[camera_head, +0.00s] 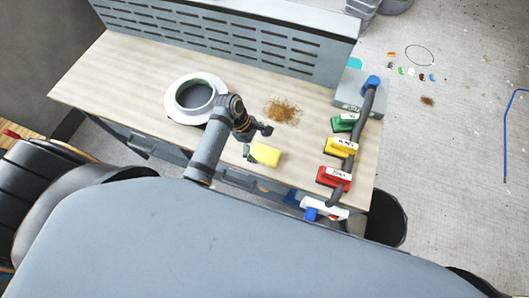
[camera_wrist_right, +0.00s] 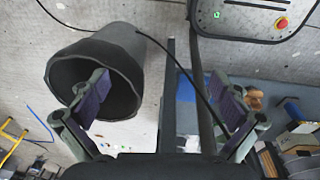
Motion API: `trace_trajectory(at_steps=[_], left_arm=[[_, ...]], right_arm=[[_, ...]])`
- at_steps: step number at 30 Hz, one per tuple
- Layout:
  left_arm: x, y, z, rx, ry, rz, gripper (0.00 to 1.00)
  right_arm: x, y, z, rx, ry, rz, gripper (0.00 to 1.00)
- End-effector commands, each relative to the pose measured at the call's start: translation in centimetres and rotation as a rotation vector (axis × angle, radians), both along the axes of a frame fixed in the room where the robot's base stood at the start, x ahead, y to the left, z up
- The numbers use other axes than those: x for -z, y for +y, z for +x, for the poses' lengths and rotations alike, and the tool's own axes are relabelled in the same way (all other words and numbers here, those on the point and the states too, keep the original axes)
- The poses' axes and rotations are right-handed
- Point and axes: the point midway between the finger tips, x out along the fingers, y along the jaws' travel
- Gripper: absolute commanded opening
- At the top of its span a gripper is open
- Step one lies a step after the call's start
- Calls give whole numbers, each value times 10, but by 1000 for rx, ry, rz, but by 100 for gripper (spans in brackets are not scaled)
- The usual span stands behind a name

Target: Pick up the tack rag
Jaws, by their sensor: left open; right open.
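A pale yellow tack rag (camera_head: 265,155), seemingly a folded cloth, lies on the wooden bench top near its front edge. My left gripper (camera_head: 257,142) is open right at the rag, with one finger beyond it and one at its left side. I cannot tell whether the fingers touch it. My right gripper (camera_wrist_right: 163,97) shows in the right wrist view, open with its two fingers wide apart and nothing between them.
A white ring-shaped mould (camera_head: 180,106) stands left on the bench. A brown patch (camera_head: 282,111) lies behind the rag. Green (camera_head: 343,123), yellow (camera_head: 340,147) and red (camera_head: 333,177) labelled blocks stand right. A dark bin (camera_wrist_right: 130,60) is below my right gripper.

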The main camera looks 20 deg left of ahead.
Motion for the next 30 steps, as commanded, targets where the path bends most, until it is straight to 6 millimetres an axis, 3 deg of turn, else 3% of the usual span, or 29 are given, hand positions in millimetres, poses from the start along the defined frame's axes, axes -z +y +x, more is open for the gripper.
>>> trace_trajectory(at_steps=[2, 6, 14, 25, 30], left_arm=[[8, -7, 0, 0, 5, -3, 92], [28, -13, 1, 0, 1, -2, 92], [32, -14, 1, 0, -1, 0, 92], [32, -14, 1, 0, 0, 0, 42], [32, -14, 1, 0, 0, 0, 39]], right_arm=[[-12, 0, 2, 0, -2, 0, 100], [-12, 0, -5, 1, 9, 0, 100], [-10, -3, -21, 0, 32, -4, 100], [-11, -4, -15, -1, 24, -5, 100], [-11, -4, -14, -1, 22, -5, 100]])
